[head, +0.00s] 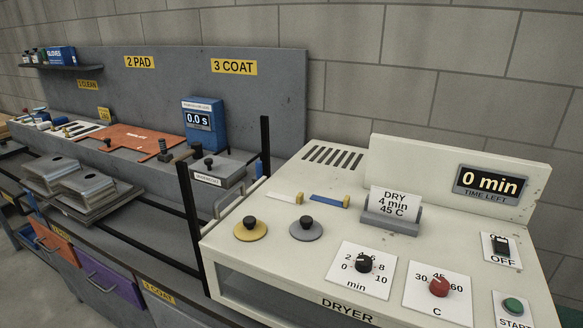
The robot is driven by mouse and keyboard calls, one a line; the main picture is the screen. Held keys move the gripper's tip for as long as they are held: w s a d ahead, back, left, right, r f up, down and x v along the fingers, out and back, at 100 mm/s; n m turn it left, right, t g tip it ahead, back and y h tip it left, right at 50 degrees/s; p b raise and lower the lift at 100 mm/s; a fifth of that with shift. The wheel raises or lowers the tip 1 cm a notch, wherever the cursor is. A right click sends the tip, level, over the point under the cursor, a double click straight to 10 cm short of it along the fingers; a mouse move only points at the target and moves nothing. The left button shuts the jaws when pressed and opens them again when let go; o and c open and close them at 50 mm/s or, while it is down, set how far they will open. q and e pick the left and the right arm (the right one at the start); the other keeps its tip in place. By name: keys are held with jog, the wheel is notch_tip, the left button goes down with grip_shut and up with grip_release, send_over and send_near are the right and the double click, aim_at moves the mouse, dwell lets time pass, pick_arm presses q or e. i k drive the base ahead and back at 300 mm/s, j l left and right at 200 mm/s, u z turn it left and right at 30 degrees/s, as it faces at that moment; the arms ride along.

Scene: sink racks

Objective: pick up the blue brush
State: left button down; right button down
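The blue brush (326,200) lies flat on the cream top of the dryer (345,160). Its blue handle points left and its yellow end is at the right. A similar brush with a white handle (282,197) lies just to its left, a small gap away. Neither of my grippers shows in the head view.
A yellow knobbed disc (250,230) and a grey knobbed disc (306,229) sit in front of the brushes. A card holder (390,215) stands close to their right. Dials and buttons line the front right. Black posts (190,225) stand at the dryer's left.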

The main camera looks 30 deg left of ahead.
aim_at(259, 165)
jog(key=u, duration=2.3)
jog(key=i+z, duration=0.15)
jog(key=z, duration=2.35)
jog(key=j+z, duration=0.3)
jog(key=j, duration=0.15)
jog(key=k+j+z, duration=0.25)
jog(key=j, duration=0.15)
jog(key=j+z, duration=0.3)
jog(key=k+j+z, duration=0.25)
jog(key=j, duration=0.2)
jog(key=k+j+z, duration=0.1)
jog(key=j+z, duration=0.2)
jog(key=j, duration=0.1)
